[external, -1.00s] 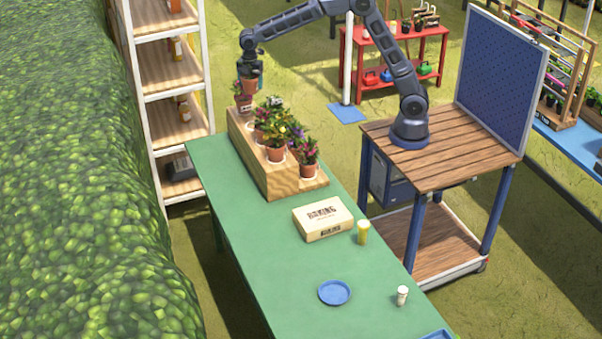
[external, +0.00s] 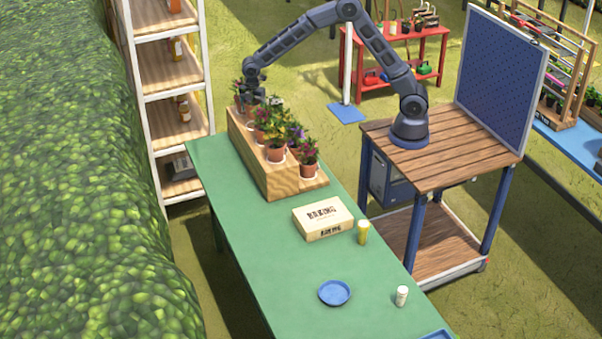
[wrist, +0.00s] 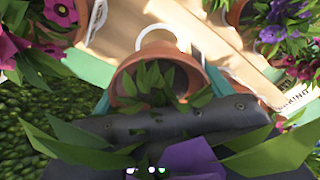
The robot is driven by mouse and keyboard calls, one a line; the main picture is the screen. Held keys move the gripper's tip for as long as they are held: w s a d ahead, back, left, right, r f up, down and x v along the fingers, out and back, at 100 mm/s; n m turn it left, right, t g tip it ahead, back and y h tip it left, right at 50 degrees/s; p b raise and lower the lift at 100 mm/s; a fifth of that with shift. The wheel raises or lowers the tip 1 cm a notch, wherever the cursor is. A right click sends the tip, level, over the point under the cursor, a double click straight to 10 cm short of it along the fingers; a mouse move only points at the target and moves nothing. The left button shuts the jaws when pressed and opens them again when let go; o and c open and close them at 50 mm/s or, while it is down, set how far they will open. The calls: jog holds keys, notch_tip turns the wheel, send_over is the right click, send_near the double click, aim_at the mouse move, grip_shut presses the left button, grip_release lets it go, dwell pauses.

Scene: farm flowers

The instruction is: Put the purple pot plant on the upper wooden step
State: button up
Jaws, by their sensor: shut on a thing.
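My gripper (external: 253,93) is at the far end of the stepped wooden stand (external: 283,183). It is shut on a terracotta pot plant, whose pot (wrist: 165,65) shows between the teal fingers in the wrist view. Green leaves and a purple petal (wrist: 195,158) of this plant lie close to the camera. In the external view the held plant is mostly hidden by my gripper. The pot is low over the wood beside a white ring (wrist: 160,35); I cannot tell whether it touches.
Several potted flowers stand on the stand, including a pink one (wrist: 62,12) left of the held pot and a purple one (wrist: 285,20) to the right. The green table (external: 270,265) holds a box (external: 322,217), a yellow cup (external: 363,232), a blue plate (external: 334,292) and a white cup (external: 402,296).

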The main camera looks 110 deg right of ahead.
aim_at(254, 116)
jog(key=shift+f, duration=2.5)
jog(key=shift+f, duration=0.15)
jog(key=o, duration=1.3)
